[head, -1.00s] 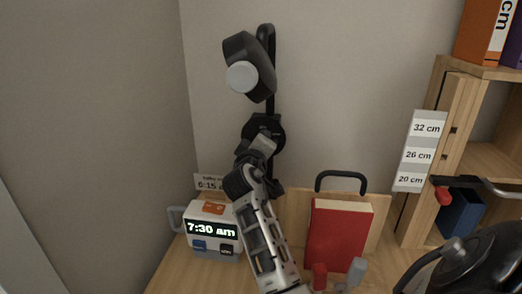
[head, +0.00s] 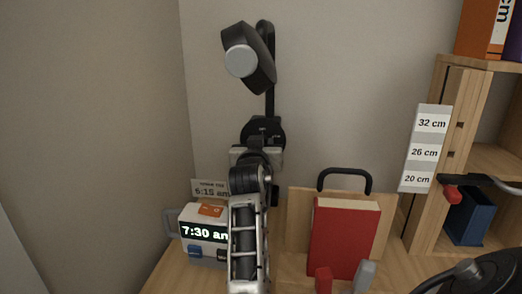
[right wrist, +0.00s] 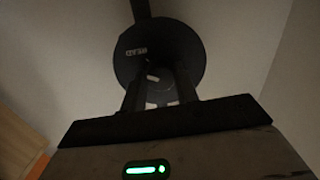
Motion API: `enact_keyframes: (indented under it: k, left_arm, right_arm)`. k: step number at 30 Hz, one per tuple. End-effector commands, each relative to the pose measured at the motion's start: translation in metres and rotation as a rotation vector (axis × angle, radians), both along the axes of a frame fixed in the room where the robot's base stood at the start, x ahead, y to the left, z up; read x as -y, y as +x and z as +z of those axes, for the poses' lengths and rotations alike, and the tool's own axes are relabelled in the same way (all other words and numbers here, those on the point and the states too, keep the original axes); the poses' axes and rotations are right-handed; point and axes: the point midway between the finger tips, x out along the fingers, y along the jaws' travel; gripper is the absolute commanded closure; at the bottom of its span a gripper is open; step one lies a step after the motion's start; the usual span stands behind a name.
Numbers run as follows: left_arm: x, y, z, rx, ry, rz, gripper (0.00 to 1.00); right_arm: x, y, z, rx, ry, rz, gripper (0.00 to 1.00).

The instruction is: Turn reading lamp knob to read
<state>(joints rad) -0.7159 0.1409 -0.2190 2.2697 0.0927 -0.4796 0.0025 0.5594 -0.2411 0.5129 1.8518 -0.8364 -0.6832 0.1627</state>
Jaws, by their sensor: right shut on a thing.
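The black reading lamp (head: 250,58) is on the back wall, its pale round lamp face turned outward. Its round black dial plate (head: 264,127) is lower on the lamp, partly hidden by my right arm. In the right wrist view the plate (right wrist: 190,50) shows dark, with a small pale label that seems to say READ (right wrist: 135,51) at its left and a short pale mark (right wrist: 152,76) near its middle. My right gripper (right wrist: 158,88) is shut on the knob, fingers on either side of it at the plate. The knob's shape is hard to make out. My left gripper is not in view.
A clock reading 7:30 am (head: 205,232) stands on the desk left of my arm. A red book (head: 343,238) stands to the right, in front of a wooden board with a black handle (head: 345,172). A wooden shelf (head: 431,215) with a height label (head: 427,150) is further right.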

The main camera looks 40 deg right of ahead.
Motion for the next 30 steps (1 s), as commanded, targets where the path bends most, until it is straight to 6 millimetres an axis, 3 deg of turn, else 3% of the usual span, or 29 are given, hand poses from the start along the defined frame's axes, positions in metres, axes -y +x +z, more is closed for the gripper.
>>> enact_keyframes:
  k: [15,30]
  left_arm:
    - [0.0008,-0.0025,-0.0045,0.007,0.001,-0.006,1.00]
    - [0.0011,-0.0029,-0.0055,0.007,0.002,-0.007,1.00]
  right_arm:
    - [-0.0007,0.0001,-0.0013,0.244,0.198,0.002,0.93]
    - [-0.0003,-0.0001,-0.0011,0.281,0.228,0.001,0.93]
